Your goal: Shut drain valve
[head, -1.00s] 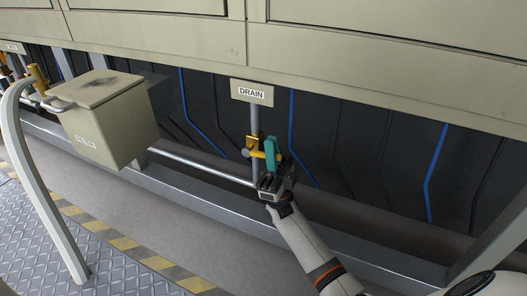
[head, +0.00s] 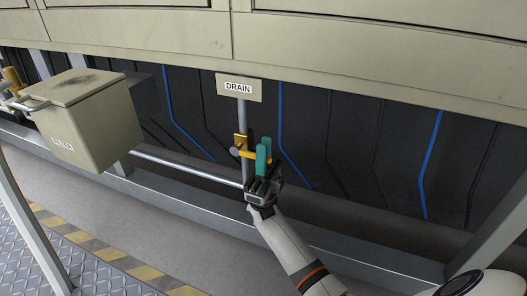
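The drain valve (head: 241,141) is a yellow fitting on a grey vertical pipe below the DRAIN sign (head: 239,87). Its yellow handle (head: 247,154) runs sideways, with a grey round end at its left. My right gripper (head: 264,147) is at the right end of the handle, its two teal fingers pointing up. The fingers show apart, one partly behind the other. They hide part of the handle, and I cannot tell whether they touch it. My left gripper is not in view.
A beige FILTER box (head: 88,130) with a handle stands at the left. A steel horizontal pipe (head: 185,165) and a grey beam run low behind my arm. Beige panels overhang the valve. A yellow-black striped floor edge (head: 95,255) lies at the lower left.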

